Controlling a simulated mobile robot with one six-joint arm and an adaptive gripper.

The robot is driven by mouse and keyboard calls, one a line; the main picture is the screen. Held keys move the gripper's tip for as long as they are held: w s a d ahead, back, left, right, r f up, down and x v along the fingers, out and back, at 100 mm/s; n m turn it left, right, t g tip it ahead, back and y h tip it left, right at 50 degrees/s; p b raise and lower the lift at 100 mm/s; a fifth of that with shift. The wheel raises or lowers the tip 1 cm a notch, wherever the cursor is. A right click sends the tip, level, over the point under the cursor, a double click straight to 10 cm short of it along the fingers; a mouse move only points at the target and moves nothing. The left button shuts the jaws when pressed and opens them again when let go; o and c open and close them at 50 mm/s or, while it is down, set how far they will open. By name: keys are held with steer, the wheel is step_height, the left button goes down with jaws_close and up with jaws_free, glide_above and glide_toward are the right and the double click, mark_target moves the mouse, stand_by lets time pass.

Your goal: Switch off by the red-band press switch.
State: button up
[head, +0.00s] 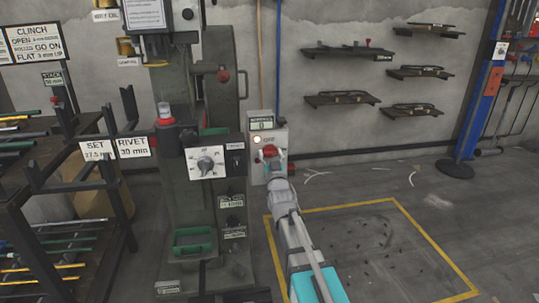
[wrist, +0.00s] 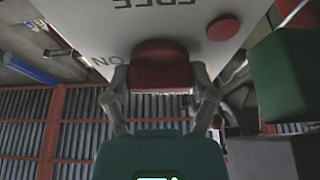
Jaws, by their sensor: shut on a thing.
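A pale grey switch box (head: 280,136) stands at the right side of the green press (head: 183,215). It carries a red switch knob (head: 270,151) on its front. My gripper (head: 274,163) reaches up to the box from below right in the head view. In the wrist view, the fingers of my gripper (wrist: 160,92) are closed on both sides of the red knob (wrist: 160,68). The box face (wrist: 90,35) appears upside down there, with "ON" beside the knob and "FREE" at the top edge. My fingers partly hide the knob in the head view, and its exact setting is unclear.
A round red disc (wrist: 223,27) is on the box face near the knob. A rack of rods (head: 60,190) stands farther left. A yellow-marked floor area (head: 365,250) to the right is open.

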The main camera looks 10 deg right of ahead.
steer(key=shift+a, duration=0.15)
steer(key=shift+c, duration=0.8)
